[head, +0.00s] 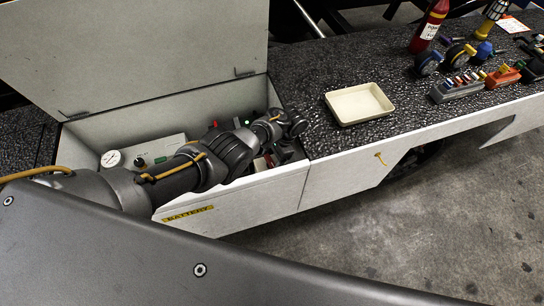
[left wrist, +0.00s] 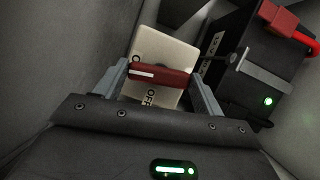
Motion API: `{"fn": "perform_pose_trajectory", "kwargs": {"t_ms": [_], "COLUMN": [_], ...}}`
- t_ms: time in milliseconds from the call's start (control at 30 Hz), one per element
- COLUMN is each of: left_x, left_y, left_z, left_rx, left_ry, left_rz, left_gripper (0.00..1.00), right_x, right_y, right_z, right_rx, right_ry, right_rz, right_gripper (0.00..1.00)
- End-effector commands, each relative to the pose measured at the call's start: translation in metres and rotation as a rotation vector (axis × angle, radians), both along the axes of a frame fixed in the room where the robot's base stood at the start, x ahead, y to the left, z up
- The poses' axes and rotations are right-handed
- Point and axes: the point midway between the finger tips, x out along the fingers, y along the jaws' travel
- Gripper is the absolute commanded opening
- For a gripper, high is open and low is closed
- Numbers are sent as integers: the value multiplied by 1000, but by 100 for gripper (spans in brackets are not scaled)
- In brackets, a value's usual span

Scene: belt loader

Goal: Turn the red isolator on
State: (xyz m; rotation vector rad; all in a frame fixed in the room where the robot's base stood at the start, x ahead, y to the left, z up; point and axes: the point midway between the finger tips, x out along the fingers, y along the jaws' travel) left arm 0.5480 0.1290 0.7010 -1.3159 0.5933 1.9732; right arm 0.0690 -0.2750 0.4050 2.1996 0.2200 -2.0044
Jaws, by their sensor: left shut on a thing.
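The red isolator handle (left wrist: 160,77), with a white stripe at its left end, sits on a pale plate (left wrist: 172,50) in the left wrist view. The word OFF shows on the plate just below the handle; other lettering is partly covered. My left gripper (left wrist: 164,82) has a finger at each end of the handle and is shut on it. In the head view my left arm reaches into the open battery box (head: 250,193), and the isolator cannot be made out there. My right gripper is not in view.
A black battery (left wrist: 258,65) with a red terminal cover and green light stands right of the isolator. The box lid (head: 140,50) is raised. A gauge (head: 111,158) is at the box's left. A cream tray (head: 359,103) lies on the dark deck.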

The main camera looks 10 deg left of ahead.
Motion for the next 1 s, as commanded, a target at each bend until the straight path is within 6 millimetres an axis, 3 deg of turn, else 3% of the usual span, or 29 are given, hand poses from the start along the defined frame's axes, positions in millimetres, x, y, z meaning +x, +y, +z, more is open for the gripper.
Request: {"fn": "perform_pose_trajectory", "kwargs": {"t_ms": [300,900,933,1000], "left_x": [3,4,4,3], "left_y": [-1,-2,-2,-2], "left_z": [4,4,4,3], "left_rx": [-3,-5,-5,-4], "left_ry": [-11,-12,-12,-11], "left_rz": [-141,-179,-179,-179], "left_gripper": [46,46,70,80], "right_x": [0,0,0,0], "right_y": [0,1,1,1], "right_z": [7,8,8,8], "right_rx": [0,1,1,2], "right_ry": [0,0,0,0], "right_rz": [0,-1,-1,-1], "right_gripper": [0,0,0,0]}}
